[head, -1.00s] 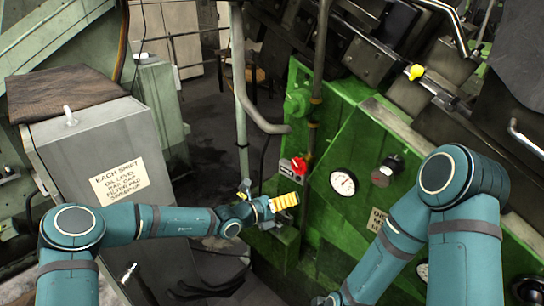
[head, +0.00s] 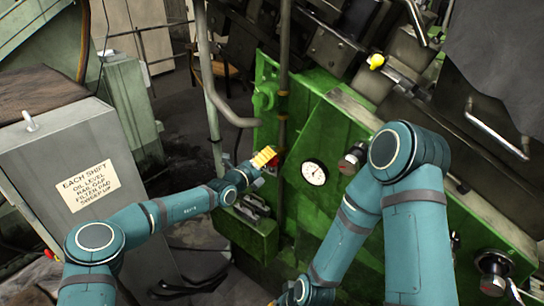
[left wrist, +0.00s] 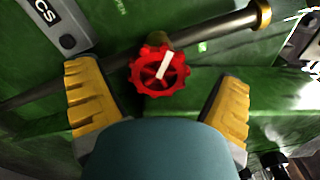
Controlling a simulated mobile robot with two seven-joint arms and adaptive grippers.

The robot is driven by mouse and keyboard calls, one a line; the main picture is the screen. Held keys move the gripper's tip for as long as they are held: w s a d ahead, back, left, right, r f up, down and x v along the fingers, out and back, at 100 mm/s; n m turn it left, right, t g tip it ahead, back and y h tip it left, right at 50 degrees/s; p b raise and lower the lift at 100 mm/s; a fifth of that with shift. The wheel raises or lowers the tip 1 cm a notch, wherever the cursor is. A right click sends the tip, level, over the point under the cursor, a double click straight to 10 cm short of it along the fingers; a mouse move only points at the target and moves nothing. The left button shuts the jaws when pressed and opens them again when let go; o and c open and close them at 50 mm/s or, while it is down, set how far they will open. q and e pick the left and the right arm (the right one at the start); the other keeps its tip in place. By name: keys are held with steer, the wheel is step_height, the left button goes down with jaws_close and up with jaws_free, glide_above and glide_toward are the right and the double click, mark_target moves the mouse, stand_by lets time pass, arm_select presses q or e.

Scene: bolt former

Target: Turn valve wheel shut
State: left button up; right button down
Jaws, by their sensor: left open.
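The red valve wheel (left wrist: 158,84) has spokes and a white mark, and sits on a pipe on the green machine. In the left wrist view it lies ahead, centred between my fingers. In the head view only a bit of red (head: 277,160) shows beside my left gripper (head: 264,157), which covers the rest. My left gripper (left wrist: 160,74) is open, its yellow ribbed fingers on either side of the wheel and apart from it. My right arm reaches down to the bottom edge of the head view, and its fingers cannot be made out there.
A pressure gauge (head: 314,173) and a dark knob (head: 353,158) sit right of the wheel on the green panel (head: 330,130). A vertical pipe (head: 283,75) and a bent grey rail (head: 208,85) stand close by. A grey cabinet (head: 60,150) with a sign stands left.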

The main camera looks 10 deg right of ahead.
arm_select(q)
steer(key=shift+x, duration=1.8)
steer(key=shift+d+f, duration=0.1)
steer(key=c, duration=1.3)
